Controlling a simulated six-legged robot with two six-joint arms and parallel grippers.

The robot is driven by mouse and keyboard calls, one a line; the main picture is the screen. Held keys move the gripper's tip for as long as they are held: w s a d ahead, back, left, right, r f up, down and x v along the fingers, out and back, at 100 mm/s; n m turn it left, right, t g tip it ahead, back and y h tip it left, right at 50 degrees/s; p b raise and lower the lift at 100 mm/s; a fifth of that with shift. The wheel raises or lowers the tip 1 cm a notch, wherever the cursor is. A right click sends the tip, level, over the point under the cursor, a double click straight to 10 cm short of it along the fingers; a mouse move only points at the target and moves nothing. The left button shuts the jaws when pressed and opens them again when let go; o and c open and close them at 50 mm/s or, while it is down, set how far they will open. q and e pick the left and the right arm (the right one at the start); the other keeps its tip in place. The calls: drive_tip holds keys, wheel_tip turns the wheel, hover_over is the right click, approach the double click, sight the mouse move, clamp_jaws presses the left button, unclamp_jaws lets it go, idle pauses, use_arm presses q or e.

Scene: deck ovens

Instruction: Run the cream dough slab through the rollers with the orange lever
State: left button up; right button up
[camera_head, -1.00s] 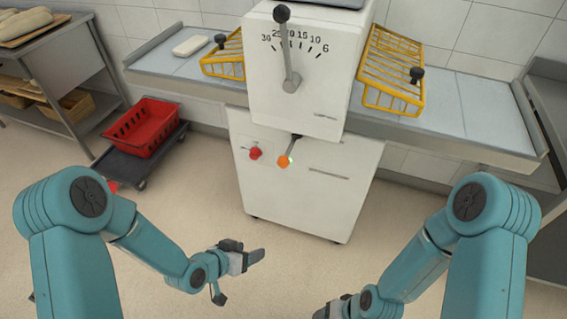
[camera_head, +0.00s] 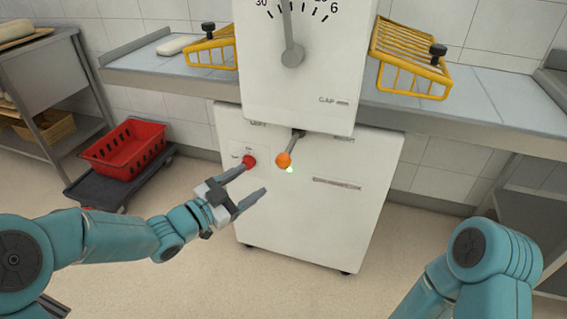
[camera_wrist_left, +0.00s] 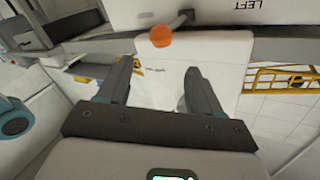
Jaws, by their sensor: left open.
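The orange lever knob (camera_head: 284,159) hangs on a short grey rod from the front of the white dough sheeter (camera_head: 320,210), just under its upper housing. It also shows at the top of the left wrist view (camera_wrist_left: 161,37). My left gripper (camera_head: 257,184) is open and empty, below and left of the knob, not touching it. A cream dough slab (camera_head: 180,45) lies on the left belt table (camera_head: 140,62). The rollers are hidden inside the housing. My right gripper is out of view; only part of its arm shows at lower right.
A red knob (camera_head: 249,160) sits left of the lever. Yellow guards (camera_head: 212,50) and (camera_head: 412,58) flank the housing. A red crate (camera_head: 124,150) on a dark dolly stands at left by a rack (camera_head: 50,75). The floor before the machine is clear.

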sight(279, 163)
use_arm(q)
drive_tip(key=b+x, duration=0.1)
drive_tip(key=x, duration=1.1)
drive_tip(key=shift+w+f, duration=0.1)
drive_tip(key=shift+w, duration=0.05)
